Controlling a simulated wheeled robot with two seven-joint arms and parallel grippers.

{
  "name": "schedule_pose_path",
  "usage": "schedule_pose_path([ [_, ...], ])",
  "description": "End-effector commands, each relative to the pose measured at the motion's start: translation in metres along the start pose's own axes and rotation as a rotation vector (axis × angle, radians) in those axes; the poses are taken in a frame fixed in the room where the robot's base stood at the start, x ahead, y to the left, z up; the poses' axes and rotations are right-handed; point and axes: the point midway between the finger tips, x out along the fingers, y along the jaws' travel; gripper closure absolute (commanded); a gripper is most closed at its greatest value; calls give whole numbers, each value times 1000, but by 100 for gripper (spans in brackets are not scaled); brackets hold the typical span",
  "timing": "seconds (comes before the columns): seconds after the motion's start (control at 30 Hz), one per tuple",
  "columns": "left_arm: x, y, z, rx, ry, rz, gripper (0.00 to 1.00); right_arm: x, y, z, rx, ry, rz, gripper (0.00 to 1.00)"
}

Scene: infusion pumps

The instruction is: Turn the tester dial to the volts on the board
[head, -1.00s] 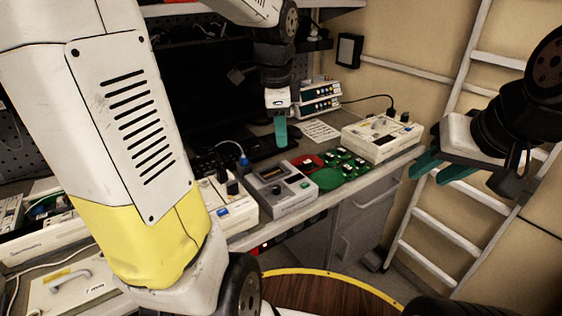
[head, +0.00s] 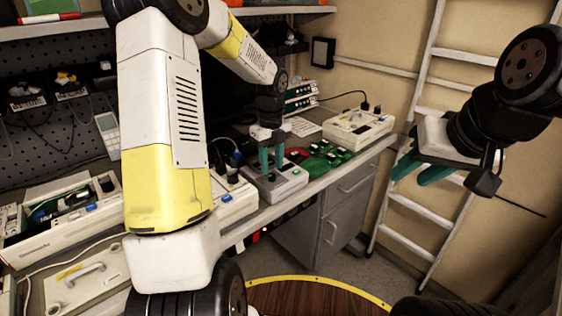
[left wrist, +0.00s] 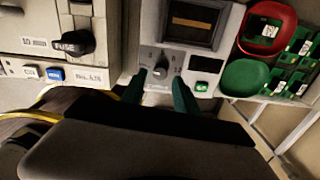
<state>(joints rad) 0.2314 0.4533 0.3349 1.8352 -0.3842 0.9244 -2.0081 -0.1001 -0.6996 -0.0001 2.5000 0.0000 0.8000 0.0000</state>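The grey tester (head: 289,188) stands on the bench, partly behind my left gripper in the head view. In the left wrist view the tester (left wrist: 213,62) shows a dark display window, a grey dial (left wrist: 160,58) and a green button. My left gripper (head: 272,168) points down over the tester, its teal fingers apart. In the left wrist view its fingertips (left wrist: 159,76) lie either side of the dial's lower edge; contact cannot be told. My right gripper (head: 421,172) is open and empty, in front of the ladder. No volts figure is readable.
Left of the tester is a cream pump (head: 236,201) with a black knob. To its right are a red dish (left wrist: 267,28), a green dish (left wrist: 246,77) and several green circuit boards. Another cream pump (head: 358,125) stands at the right. A ladder (head: 410,206) leans at the wall.

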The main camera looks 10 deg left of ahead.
Motion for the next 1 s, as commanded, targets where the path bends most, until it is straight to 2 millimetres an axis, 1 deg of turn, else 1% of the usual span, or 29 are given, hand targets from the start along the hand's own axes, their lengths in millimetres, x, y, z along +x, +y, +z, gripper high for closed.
schedule_pose_path([
  [0.1, 15, 1, -1, 0, 2, 3, 64, 0, 0, 0, 0, 0, 0, 64],
  [0.2, 27, 0, -1, 1, 1, 2, 64, 0, 0, 0, 0, 0, 0, 64],
  [0.23, 28, 0, 0, 1, 0, 1, 66, 0, 0, 0, 0, 0, 0, 64],
  [0.37, 26, 0, 0, 0, -1, 0, 91, 0, 0, 0, 0, 0, 0, 64],
  [0.4, 26, 0, 0, 0, -1, 0, 99, 0, 0, 0, 0, 0, 0, 64],
  [0.57, 26, 0, 0, 16, -1, -1, 100, 0, 0, 0, 0, 0, 0, 64],
  [0.67, 26, 0, 0, 127, 1, -1, 100, 0, 0, 0, 0, 0, 0, 64],
  [1.0, 26, 0, 0, 749, 0, -2, 100, 0, 0, 0, 0, 0, 0, 64],
])
